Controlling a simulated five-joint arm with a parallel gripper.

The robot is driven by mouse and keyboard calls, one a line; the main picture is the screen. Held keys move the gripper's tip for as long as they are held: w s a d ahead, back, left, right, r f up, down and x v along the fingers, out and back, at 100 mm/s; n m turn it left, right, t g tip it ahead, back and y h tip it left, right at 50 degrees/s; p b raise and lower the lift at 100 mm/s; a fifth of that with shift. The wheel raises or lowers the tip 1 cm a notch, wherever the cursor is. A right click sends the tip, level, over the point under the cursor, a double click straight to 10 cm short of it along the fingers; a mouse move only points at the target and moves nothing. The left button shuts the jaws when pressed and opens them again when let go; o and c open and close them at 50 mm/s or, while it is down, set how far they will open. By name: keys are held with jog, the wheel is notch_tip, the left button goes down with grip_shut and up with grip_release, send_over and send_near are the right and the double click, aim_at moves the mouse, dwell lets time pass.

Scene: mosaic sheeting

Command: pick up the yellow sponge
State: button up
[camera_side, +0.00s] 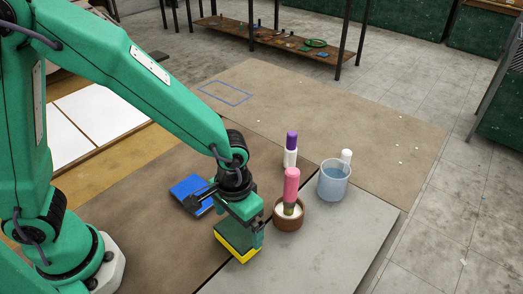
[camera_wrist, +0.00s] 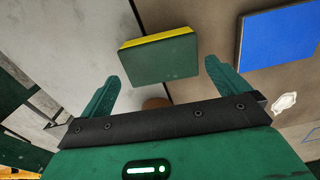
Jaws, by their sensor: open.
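The sponge (camera_side: 237,252) lies at the seam between the brown and grey surfaces, with a yellow layer and a dark green layer. In the wrist view the sponge (camera_wrist: 160,58) shows its dark green face and a yellow strip along its far edge. My gripper (camera_side: 243,228) is over the sponge in the side view and partly covers it. In the wrist view my gripper (camera_wrist: 161,72) has its two fingers spread, with the sponge between and beyond the fingertips. I cannot tell whether the fingers touch it.
A blue flat block (camera_side: 190,190) lies left of my gripper. To the right stand a brown bowl (camera_side: 287,222) with a pink-handled tool, a purple-capped bottle (camera_side: 291,150) and a bluish cup (camera_side: 333,185). A blue outlined rectangle (camera_side: 225,93) marks the clear surface farther back.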

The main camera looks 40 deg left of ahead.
aim_at(239, 231)
jog(key=shift+w+f, duration=0.1)
jog(key=shift+f, duration=1.9)
jog(key=shift+c, duration=0.4)
jog(key=c, duration=0.6)
